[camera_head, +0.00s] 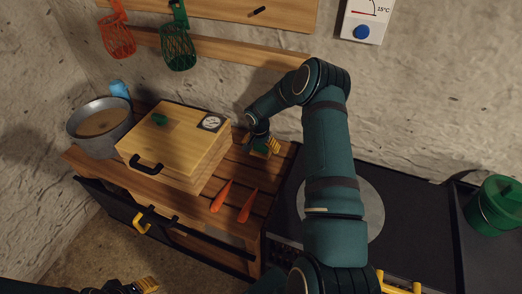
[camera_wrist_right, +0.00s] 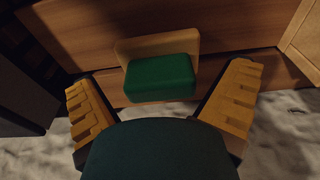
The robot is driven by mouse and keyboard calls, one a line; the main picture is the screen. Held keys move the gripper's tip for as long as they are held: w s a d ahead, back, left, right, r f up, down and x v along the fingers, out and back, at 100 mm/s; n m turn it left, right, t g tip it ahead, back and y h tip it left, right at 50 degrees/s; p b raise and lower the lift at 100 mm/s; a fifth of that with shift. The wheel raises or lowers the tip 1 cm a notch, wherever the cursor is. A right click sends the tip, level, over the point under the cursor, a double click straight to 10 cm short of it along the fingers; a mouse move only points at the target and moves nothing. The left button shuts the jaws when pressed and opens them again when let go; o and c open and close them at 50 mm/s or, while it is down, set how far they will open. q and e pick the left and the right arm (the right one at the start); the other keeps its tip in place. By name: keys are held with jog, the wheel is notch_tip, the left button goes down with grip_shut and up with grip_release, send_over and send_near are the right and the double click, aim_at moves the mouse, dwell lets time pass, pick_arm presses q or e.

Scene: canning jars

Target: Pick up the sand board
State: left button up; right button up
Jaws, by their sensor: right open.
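The sand board, which I take to be a tan board with a green block on it (camera_wrist_right: 160,78), lies on the wooden slats in the right wrist view, between my right fingers. My right gripper (camera_head: 264,146) is open, with its yellow fingers spread either side of the block and a gap at each side. In the head view it is low over the slatted table (camera_head: 236,181), right of the wooden box, and mostly hides the board. My left gripper (camera_head: 143,286) shows only partly at the bottom edge; its opening cannot be made out.
A wooden box (camera_head: 185,135) with a dial and black handle stands left of the right gripper. A metal pot (camera_head: 101,125) is at far left. Two orange-red tools (camera_head: 221,197) lie in front. A dark counter (camera_head: 418,231) with a green pot (camera_head: 497,207) is at right. The stone wall is close behind.

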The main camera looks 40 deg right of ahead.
jog(key=c, duration=1.3)
notch_tip(320, 180, up, 10)
jog(key=shift+r, duration=0.1)
jog(key=o, duration=0.4)
jog(key=shift+a, duration=0.1)
jog(key=shift+c, duration=1.2)
